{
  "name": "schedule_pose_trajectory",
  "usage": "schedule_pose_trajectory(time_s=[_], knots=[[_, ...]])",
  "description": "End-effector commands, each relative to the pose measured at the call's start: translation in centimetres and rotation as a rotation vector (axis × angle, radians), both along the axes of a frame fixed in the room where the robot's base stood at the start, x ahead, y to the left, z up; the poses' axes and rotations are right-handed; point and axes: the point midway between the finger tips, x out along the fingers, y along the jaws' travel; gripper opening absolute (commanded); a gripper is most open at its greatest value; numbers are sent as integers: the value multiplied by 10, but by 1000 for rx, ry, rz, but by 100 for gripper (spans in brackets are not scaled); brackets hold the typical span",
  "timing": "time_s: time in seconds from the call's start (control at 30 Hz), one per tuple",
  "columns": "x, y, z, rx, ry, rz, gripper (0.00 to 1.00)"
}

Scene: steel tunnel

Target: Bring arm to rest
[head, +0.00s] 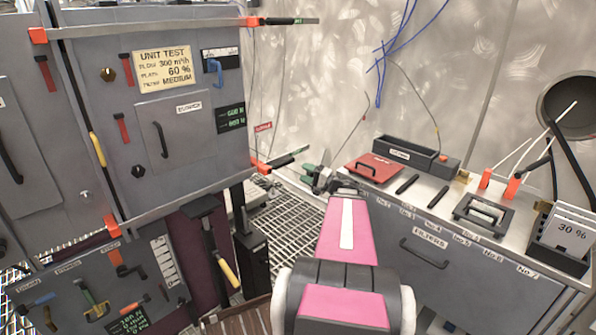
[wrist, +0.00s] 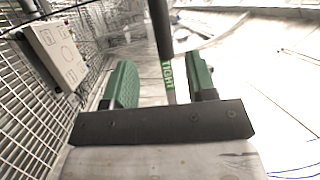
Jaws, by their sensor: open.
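My gripper (head: 318,180) shows in the head view at the end of my pink arm, small, past the lower right corner of the grey cabinet. In the wrist view its two green fingers (wrist: 163,82) stand apart. A black lever (wrist: 159,30) with a green "TIGHT" label shows between them; I cannot tell how far beyond the fingers it is, and nothing looks gripped. In the head view the lower black lever (head: 288,158) sticks out from the cabinet's orange corner, close to my gripper on its left.
The grey cabinet (head: 190,130) stands at left, with another black lever (head: 290,21) at its top right. A steel bench (head: 440,205) at right bears a red case (head: 377,168), a black bin (head: 404,153) and a filter holder (head: 560,235). Floor grating (head: 285,225) shows between them.

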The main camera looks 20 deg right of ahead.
Motion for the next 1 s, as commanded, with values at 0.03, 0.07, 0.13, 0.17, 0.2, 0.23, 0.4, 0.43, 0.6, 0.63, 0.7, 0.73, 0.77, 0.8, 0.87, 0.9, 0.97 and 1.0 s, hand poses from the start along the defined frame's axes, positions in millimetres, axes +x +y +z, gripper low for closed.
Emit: schedule_pose_trajectory(time_s=[0.03, 0.07, 0.13, 0.17, 0.2, 0.23, 0.4, 0.43, 0.6, 0.63, 0.7, 0.73, 0.77, 0.8, 0.87, 0.9, 0.97, 1.0], knots=[[-3, -2, -1, 0, 0, -1, 52], [-4, -3, -1, 0, 0, -1, 52], [-6, -5, -1, 0, 0, -1, 52], [-7, -5, -2, 0, 0, -1, 52], [-7, -6, -2, 0, 0, -1, 52], [-7, -6, -2, 0, 0, -1, 52], [-7, -6, -2, 0, 0, 0, 52], [-7, -5, -2, -1, 1, 0, 52], [-7, -5, -2, 0, 1, -1, 52], [-7, -5, -2, -1, 1, 0, 52], [-6, -2, -3, -5, 6, 6, 52], [-6, 1, -4, -11, 13, 12, 52], [-5, 6, -6, -19, 23, 22, 52], [-5, 14, -9, -34, 40, 39, 52], [-4, 31, -15, -68, 77, 73, 52], [-4, 45, -21, -97, 109, 103, 52], [-4, 69, -32, -152, 166, 152, 52], [-6, 85, -40, -193, 207, 188, 52]])
